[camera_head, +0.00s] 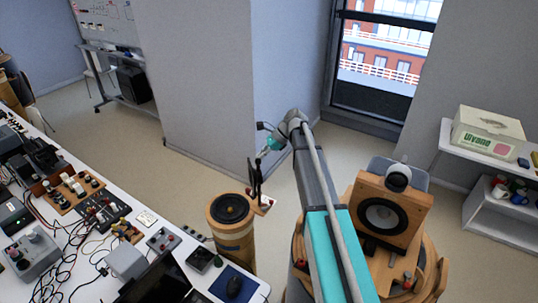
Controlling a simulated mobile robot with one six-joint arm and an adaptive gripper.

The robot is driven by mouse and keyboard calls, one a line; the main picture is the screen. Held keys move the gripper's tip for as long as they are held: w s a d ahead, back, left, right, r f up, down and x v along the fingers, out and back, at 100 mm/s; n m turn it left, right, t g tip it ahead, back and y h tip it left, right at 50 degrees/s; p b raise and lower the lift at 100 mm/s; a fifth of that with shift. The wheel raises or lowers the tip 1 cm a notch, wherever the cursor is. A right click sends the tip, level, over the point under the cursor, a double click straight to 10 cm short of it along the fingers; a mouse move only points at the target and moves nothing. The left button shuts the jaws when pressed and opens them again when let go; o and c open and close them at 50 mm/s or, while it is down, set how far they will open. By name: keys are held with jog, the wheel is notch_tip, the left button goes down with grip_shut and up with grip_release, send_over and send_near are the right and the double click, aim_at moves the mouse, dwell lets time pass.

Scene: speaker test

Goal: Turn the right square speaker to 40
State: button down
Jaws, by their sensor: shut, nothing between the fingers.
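The right square speaker (407,212) is a wooden box with a large dark round cone in its front. It stands tilted in the picture on a round wooden base (428,262) at the lower right, beside my arm. My arm hides part of the base's left side. My gripper (255,190) is dark, shut and empty. It hangs well to the left of the square speaker, above and close to a round wooden speaker. No number or scale on the base is readable.
A cylindrical wooden speaker (229,213) with a dark top stands below my gripper. A small wooden piece (264,205) with a red spot is beside it. A cluttered white table (67,153) with cables and devices fills the left. A white shelf (472,143) stands at right.

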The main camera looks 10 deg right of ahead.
jog(key=shift+a, duration=0.95)
jog(key=shift+s+a, duration=0.1)
jog(key=shift+a, duration=0.4)
jog(key=w+d+r+p, duration=0.2)
jog(key=d+r+p, duration=0.5)
jog(key=d, duration=0.3)
jog(key=shift+w+d, duration=0.25)
jog(key=shift+d, duration=0.15)
